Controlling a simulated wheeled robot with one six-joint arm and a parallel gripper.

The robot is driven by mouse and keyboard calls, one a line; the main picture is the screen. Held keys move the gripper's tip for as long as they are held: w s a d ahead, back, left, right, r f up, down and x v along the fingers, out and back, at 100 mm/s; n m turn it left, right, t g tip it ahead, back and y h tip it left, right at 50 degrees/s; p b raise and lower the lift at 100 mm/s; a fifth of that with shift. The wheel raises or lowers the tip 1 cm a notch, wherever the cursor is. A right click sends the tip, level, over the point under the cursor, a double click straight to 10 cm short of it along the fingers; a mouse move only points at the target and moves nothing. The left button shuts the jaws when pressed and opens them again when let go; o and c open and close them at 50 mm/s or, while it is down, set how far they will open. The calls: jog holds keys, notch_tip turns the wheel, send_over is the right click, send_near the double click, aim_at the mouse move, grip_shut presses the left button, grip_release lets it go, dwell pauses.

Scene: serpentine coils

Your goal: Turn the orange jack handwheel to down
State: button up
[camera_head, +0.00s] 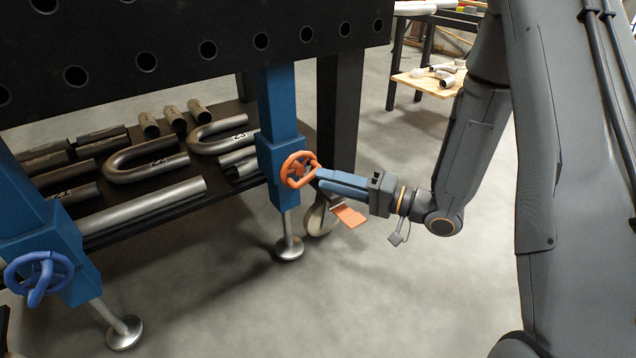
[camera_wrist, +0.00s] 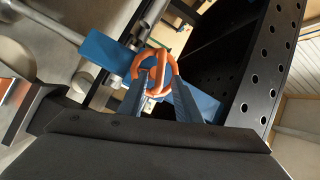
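The orange jack handwheel (camera_head: 298,169) sits on the front of a blue jack housing (camera_head: 268,160) on the bench leg. My gripper (camera_head: 319,178) comes in from the right, with its blue fingertips at the wheel's right side. In the wrist view the handwheel (camera_wrist: 155,66) shows just beyond and between the two blue fingers of my gripper (camera_wrist: 158,82). The fingers stand apart, one toward each side of the wheel. Whether they touch the rim is too small to tell.
A second jack with a blue handwheel (camera_head: 40,276) stands at the lower left. A black shelf (camera_head: 230,198) holds several metal pipes and U-bends. The perforated black bench top (camera_head: 180,40) hangs above. A caster (camera_head: 320,215) and an orange pedal (camera_head: 349,216) lie below my gripper. Floor at right is clear.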

aim_at(300, 171)
jog(key=b+x, duration=0.1)
jog(key=x, duration=0.2)
jog(key=shift+a, duration=0.1)
grip_shut()
